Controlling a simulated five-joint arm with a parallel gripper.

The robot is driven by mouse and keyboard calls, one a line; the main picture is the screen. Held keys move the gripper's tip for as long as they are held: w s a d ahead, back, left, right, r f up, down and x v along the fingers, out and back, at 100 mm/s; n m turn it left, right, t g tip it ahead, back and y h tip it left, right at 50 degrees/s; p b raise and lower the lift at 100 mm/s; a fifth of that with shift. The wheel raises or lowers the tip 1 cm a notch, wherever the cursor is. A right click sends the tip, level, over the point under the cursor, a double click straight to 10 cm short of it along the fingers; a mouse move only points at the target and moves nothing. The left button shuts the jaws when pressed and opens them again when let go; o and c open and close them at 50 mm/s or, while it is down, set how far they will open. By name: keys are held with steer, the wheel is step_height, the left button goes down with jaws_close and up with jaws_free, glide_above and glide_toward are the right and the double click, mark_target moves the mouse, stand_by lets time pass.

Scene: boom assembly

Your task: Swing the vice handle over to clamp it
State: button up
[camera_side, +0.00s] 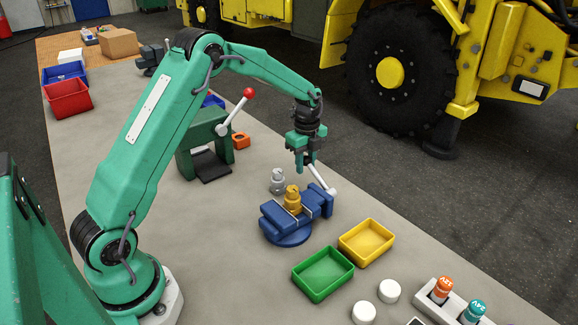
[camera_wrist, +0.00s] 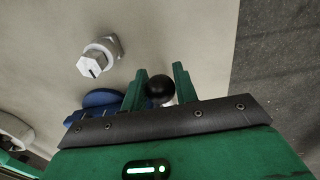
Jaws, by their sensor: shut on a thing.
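The blue vice (camera_side: 284,224) stands on the bench with a gold fitting (camera_side: 293,199) sitting between its jaws. The vice's handle is a pale rod (camera_side: 322,182) that slants up and left from the vice's right end. My gripper (camera_side: 305,164) points down over that end and is shut on the upper end of the handle. In the wrist view the handle's black ball knob (camera_wrist: 160,88) is between my two fingers (camera_wrist: 158,80). Part of the blue vice (camera_wrist: 100,98) shows beside the left finger, and most of it is hidden by my gripper.
A silver fitting (camera_side: 277,182) stands close behind the vice, and also shows in the wrist view (camera_wrist: 98,58). Green (camera_side: 322,288) and yellow (camera_side: 366,258) trays lie in front. A green press with a red-knobbed lever (camera_side: 236,112) stands behind left. The bench's right edge is near.

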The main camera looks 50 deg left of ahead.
steer(key=o, duration=0.5)
steer(key=shift+d+r, duration=0.2)
steer(key=shift+r, duration=0.1)
steer(key=c, duration=0.5)
steer(key=shift+f, duration=0.1)
steer(key=shift+s+a+f, duration=0.1)
steer(key=shift+a+f, duration=0.15)
steer(key=shift+f, duration=0.4)
steer(key=shift+s+a+f, duration=0.1)
steer(key=shift+a+f, duration=0.15)
steer(key=shift+f, duration=0.8)
